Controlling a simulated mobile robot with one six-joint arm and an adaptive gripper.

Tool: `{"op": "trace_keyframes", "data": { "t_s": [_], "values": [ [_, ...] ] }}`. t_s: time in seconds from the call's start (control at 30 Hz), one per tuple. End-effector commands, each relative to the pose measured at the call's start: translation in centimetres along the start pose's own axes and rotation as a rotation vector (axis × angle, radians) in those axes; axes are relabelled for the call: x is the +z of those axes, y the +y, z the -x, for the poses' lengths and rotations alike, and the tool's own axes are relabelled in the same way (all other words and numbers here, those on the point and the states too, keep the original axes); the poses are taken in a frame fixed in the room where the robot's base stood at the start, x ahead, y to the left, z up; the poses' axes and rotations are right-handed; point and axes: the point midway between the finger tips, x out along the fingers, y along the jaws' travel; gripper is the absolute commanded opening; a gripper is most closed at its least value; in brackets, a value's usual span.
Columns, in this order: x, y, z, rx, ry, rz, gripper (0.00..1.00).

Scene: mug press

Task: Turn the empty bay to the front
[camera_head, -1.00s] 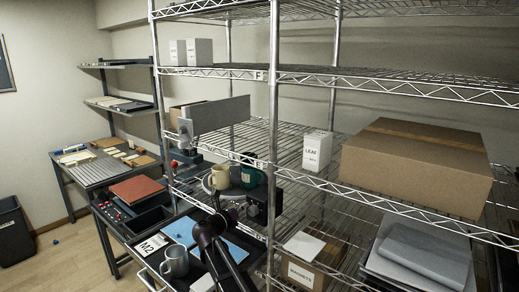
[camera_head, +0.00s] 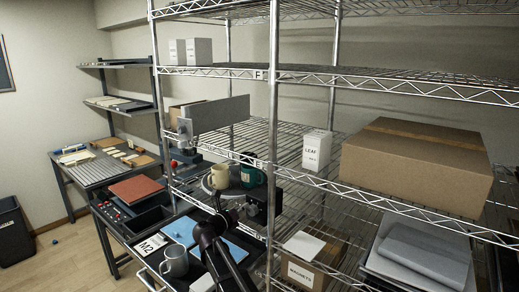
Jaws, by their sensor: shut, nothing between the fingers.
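The mug press stands on the wire shelf left of the near post, with a round grey turntable (camera_head: 207,187) at its base. A cream mug (camera_head: 221,176) stands on the turntable, and a dark green mug (camera_head: 251,174) stands to its right. The left part of the turntable shows bare. My gripper (camera_head: 232,207) is shut and empty at the front edge of the turntable, below the mugs. Its fingertips are small and dark here, and I cannot tell whether they touch the turntable.
A grey mug (camera_head: 174,262) stands on the cart below, near blue sheets (camera_head: 182,230) and an M2 card (camera_head: 151,246). The shelf post (camera_head: 273,130) rises right of the press. A large carton (camera_head: 415,165) fills the right shelf.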

Motion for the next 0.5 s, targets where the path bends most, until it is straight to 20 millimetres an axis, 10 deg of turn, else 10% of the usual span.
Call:
{"op": "trace_keyframes", "data": {
  "t_s": [0.5],
  "values": [
    [0.20,-1.00,0.07,0.000,0.001,0.000,0.00]
  ]
}}
